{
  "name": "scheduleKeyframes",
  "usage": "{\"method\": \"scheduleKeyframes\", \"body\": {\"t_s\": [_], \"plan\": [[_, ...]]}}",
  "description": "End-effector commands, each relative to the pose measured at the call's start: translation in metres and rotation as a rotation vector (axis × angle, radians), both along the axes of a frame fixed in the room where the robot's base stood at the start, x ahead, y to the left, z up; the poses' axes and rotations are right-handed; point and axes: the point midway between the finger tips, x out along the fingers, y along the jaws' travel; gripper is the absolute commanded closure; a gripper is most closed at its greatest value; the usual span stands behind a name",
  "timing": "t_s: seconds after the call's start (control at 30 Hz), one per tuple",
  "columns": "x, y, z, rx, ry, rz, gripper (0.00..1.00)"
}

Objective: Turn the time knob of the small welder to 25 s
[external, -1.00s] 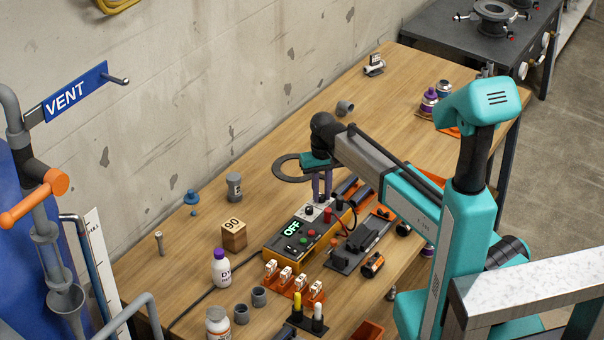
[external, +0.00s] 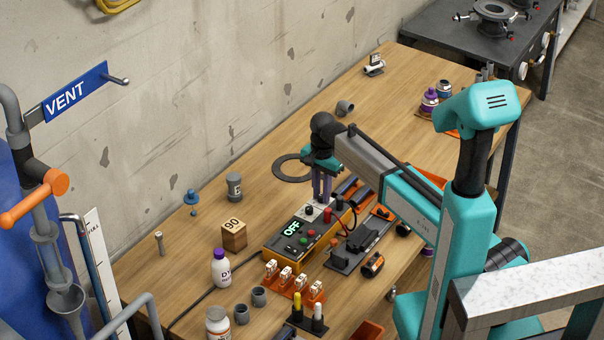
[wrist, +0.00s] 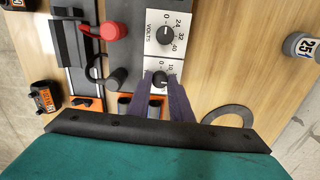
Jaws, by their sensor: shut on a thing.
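The small welder (external: 271,251) is a yellow box on the bench with a green "OFF" display, red and green buttons and a light knob panel at its far end. My gripper (external: 322,201) points down at that end. In the wrist view my gripper (wrist: 161,84) is shut on the time knob (wrist: 160,78), a small dark knob on a white dial plate. Only "0" and "10" can be made out on its scale; the rest, including 25, is covered by the fingers. The volts knob (wrist: 165,36) is beside it, apart from the fingers.
A flat dark ring (external: 290,167) lies behind the gripper. A wooden "90" block (external: 234,234) and a white bottle (external: 221,268) stand to the left.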

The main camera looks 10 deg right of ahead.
Motion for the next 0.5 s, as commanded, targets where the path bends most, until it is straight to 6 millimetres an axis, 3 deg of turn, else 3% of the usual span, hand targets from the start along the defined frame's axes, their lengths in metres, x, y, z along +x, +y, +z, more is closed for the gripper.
{"method": "scheduleKeyframes", "body": {"t_s": [0.5], "plan": [[0.0011, -0.0003, 0.0007, 0.0, -0.003, -0.484, 1.0]]}}
